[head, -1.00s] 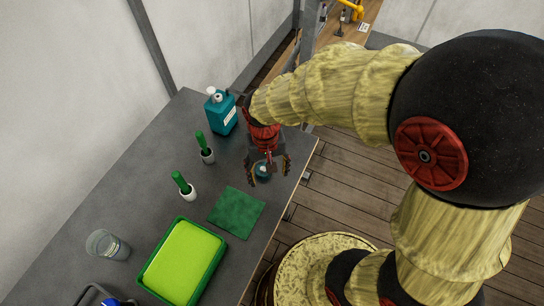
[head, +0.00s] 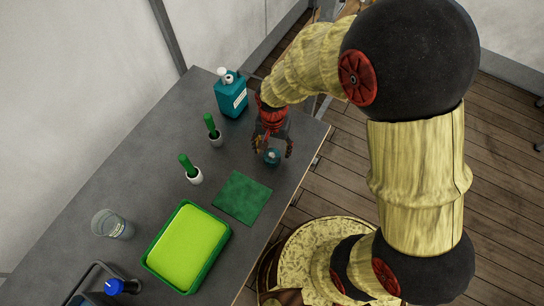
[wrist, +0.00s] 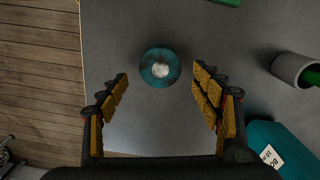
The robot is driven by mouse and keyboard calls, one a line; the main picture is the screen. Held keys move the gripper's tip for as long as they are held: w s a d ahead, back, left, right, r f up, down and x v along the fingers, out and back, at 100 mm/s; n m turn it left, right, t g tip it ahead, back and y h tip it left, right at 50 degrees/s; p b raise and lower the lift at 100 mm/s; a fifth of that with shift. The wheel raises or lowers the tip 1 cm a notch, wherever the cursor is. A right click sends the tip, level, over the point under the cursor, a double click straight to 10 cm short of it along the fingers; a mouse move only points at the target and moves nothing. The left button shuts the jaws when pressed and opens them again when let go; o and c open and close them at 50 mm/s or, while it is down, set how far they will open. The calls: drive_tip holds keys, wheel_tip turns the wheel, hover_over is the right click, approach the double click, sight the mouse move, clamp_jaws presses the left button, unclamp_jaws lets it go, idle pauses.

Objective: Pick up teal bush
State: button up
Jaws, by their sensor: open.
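The teal bush (wrist: 160,67) is a small round teal piece with a pale centre, standing on the grey table top. In the wrist view it lies ahead of my gripper (wrist: 160,80), centred between the two fingertips, with a gap on each side. In the head view the bush (head: 273,158) shows just below my gripper (head: 274,147), near the table's right edge. My gripper is open and holds nothing. How high the fingertips are above the table is hard to tell.
A teal pump bottle (head: 231,96) stands behind my gripper. A green mat (head: 242,197), a green tray (head: 153,262) and a glass (head: 113,225) are nearer. The table edge is close on the right.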

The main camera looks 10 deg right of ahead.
sight(272, 157)
wheel_tip(272, 157, down, 3)
drive_tip(key=shift+r, duration=0.1)
drive_tip(key=c, duration=1.3)
